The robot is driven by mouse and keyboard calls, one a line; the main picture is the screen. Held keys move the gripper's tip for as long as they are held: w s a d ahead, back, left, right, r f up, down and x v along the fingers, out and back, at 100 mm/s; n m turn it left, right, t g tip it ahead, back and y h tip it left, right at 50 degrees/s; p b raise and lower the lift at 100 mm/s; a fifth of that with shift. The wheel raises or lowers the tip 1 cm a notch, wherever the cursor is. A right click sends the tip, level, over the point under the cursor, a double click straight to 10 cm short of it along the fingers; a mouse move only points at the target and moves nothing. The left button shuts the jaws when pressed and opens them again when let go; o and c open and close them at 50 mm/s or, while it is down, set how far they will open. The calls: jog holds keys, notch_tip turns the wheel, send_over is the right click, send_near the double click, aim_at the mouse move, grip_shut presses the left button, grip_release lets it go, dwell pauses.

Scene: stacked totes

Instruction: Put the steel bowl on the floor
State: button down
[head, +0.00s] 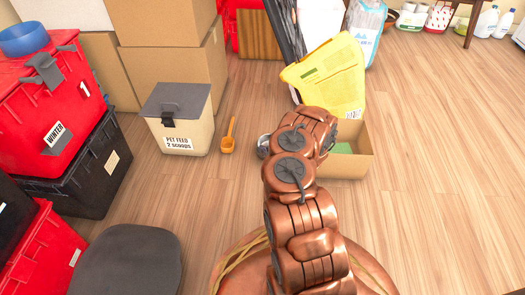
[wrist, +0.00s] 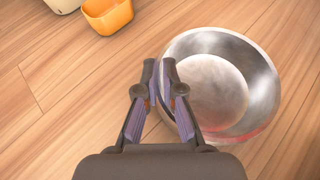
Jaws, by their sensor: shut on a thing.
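The steel bowl (wrist: 215,85) fills the right middle of the wrist view, with its inside facing the camera. My gripper (wrist: 158,78) is shut on the bowl's left rim, one finger on each side of the wall. In the head view only a small grey piece of the bowl (head: 264,146) shows at the left of my arm; my arm hides the rest and the gripper. The wooden floor (head: 200,200) lies below and around it. I cannot tell whether the bowl touches the floor.
An orange scoop (head: 228,143) and a pet feed bin (head: 180,122) stand to the left. An open cardboard box (head: 345,165) and a yellow bag (head: 328,78) are close at the right. Red and black totes (head: 85,160) line the left side. Floor at the right is clear.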

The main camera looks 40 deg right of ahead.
jog(key=c, duration=1.3)
grip_release()
jog(key=shift+f, duration=0.1)
